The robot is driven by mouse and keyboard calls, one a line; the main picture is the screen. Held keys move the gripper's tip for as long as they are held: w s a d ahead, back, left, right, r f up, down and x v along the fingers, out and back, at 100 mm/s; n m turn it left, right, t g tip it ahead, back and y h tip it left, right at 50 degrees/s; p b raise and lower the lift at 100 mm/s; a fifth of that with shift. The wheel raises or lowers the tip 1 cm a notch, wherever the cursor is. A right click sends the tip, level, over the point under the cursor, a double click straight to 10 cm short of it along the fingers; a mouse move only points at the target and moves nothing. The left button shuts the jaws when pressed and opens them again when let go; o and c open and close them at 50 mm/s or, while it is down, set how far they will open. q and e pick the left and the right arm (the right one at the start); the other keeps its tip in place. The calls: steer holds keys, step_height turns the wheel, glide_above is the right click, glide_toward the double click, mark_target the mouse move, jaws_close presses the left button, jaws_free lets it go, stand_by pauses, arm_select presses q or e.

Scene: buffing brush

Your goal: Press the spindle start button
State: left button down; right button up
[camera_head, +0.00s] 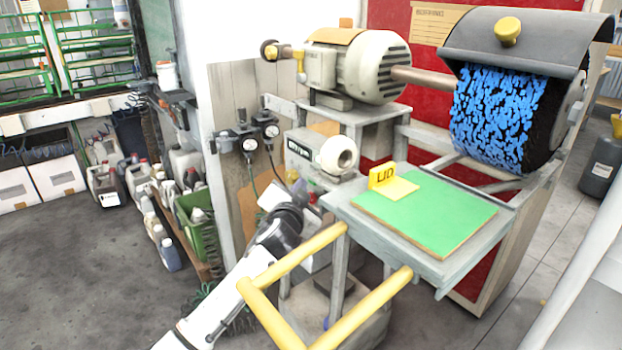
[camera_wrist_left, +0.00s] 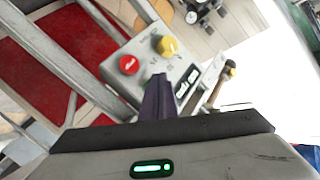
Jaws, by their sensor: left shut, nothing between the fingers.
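The control box (camera_wrist_left: 150,62) shows in the left wrist view with a red button (camera_wrist_left: 129,64), a yellow knob (camera_wrist_left: 167,45) and a small display (camera_wrist_left: 187,83). No start button can be made out; the fingers cover part of the panel. My left gripper (camera_wrist_left: 158,80) is shut and empty, its dark fingertips in front of the lower part of the panel; I cannot tell whether they touch it. In the head view my left gripper (camera_head: 296,190) is below the rpm box (camera_head: 300,150), left of the table; its fingertips are unclear. My right gripper is not in view.
A grey table (camera_head: 444,272) with a green mat (camera_head: 440,220) and a yellow LID sign (camera_head: 390,182) stands right of my left arm. Yellow rails (camera_head: 300,255) stand close by. The motor (camera_head: 372,68) and blue brush (camera_head: 497,115) are above. Several jugs stand at left.

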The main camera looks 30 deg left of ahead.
arm_select(q)
steer(key=shift+s, duration=0.15)
